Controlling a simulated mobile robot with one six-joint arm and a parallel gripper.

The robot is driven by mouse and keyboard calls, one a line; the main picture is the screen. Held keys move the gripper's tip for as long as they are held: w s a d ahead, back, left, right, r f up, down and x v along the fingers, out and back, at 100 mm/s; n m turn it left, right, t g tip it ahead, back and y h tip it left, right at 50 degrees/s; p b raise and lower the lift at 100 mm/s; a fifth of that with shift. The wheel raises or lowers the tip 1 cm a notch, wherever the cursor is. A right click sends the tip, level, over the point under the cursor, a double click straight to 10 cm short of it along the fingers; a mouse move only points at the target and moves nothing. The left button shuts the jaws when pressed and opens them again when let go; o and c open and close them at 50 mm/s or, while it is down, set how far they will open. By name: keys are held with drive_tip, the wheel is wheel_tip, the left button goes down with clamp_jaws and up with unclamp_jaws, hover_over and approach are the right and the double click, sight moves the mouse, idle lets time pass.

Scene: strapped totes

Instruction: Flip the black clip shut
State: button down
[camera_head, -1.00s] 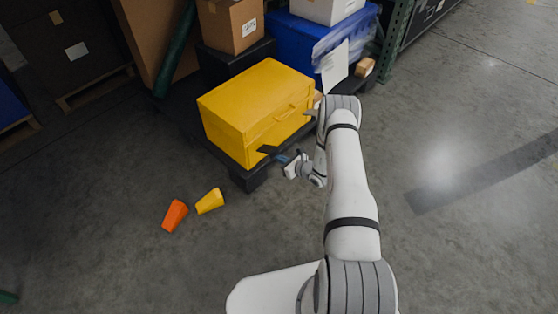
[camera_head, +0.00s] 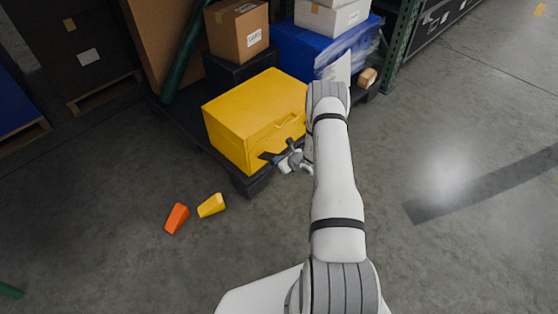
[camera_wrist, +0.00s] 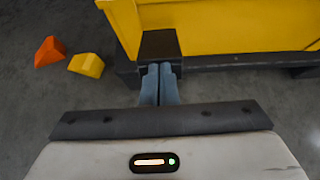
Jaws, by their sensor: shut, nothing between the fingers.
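The yellow tote (camera_head: 225,125) sits on a dark pallet. The black clip (camera_wrist: 160,45) is at the tote's lower front corner and looks like a dark flap standing out from the wall. It also shows in the head view as a small dark piece (camera_head: 267,156). My gripper (camera_wrist: 160,70) is shut and empty, its two blue-grey fingers side by side. The fingertips lie at the clip's near edge; I cannot tell whether they touch it. In the head view my gripper (camera_head: 277,159) is just right of the clip, and my arm hides the tote's right end.
An orange wedge (camera_head: 176,218) and a yellow wedge (camera_head: 211,205) lie on the floor left of the gripper. A cardboard box (camera_head: 237,30), a blue tote (camera_head: 300,45) and a green rack post (camera_head: 397,50) stand behind. The floor at right is clear.

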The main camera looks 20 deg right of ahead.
drive_tip(key=shift+w+d, duration=0.1)
drive_tip(key=shift+d, duration=0.05)
idle(0.8)
drive_tip(key=shift+r, duration=0.15)
drive_tip(key=shift+r+p, duration=0.35)
drive_tip(key=shift+r, duration=0.2)
drive_tip(key=s+d, duration=0.5)
drive_tip(key=s, duration=0.5)
drive_tip(key=shift+s+f, duration=0.3)
drive_tip(key=shift+f, duration=0.05)
drive_tip(key=shift+a, duration=0.1)
